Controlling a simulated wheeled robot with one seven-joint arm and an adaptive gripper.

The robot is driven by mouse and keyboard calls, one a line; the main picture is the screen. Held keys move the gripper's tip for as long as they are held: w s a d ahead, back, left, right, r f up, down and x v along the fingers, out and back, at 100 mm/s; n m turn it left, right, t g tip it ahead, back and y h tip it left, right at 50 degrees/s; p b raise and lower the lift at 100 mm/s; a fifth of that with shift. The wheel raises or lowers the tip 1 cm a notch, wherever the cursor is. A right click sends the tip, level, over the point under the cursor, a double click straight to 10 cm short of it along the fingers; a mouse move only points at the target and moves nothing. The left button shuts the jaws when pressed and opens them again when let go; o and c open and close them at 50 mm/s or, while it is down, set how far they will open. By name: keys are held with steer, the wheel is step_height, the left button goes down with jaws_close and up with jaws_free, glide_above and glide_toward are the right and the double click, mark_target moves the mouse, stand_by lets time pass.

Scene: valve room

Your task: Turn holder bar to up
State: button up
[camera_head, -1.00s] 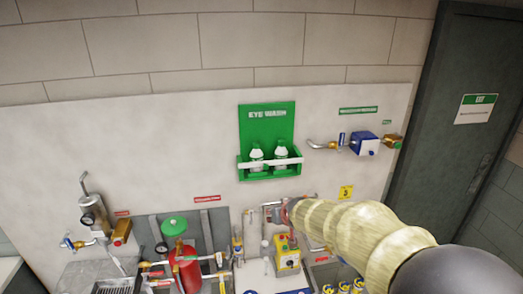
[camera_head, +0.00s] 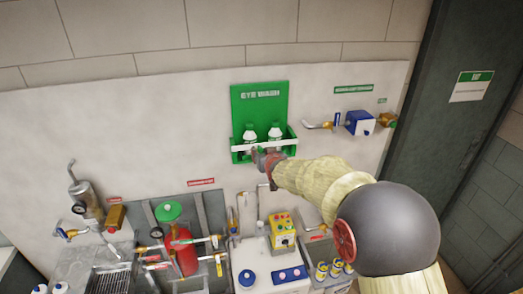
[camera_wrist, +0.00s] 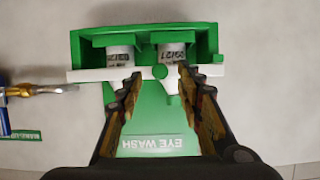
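The green eye wash holder (camera_head: 260,102) is on the wall with two white bottles, a left one (camera_head: 250,131) and a right one (camera_head: 274,131). The white holder bar (camera_head: 285,143) runs roughly level across the front of the bottles. My gripper (camera_head: 264,158) is at the front of the holder, by the bar's middle. In the wrist view, which is upside down, the gripper (camera_wrist: 160,88) is open, its fingers spread apart in front of the bar (camera_wrist: 91,75). I cannot tell whether the fingers touch the bar.
A blue valve box (camera_head: 359,123) with a pipe is on the wall to the right. Below are a red tank (camera_head: 183,250), a yellow control box (camera_head: 282,234) and several small bottles. A dark door (camera_head: 440,110) is at the far right.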

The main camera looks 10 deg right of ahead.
steer(key=shift+x, duration=1.15)
steer(key=shift+c, duration=0.6)
steer(key=c, duration=0.7)
jaws_close()
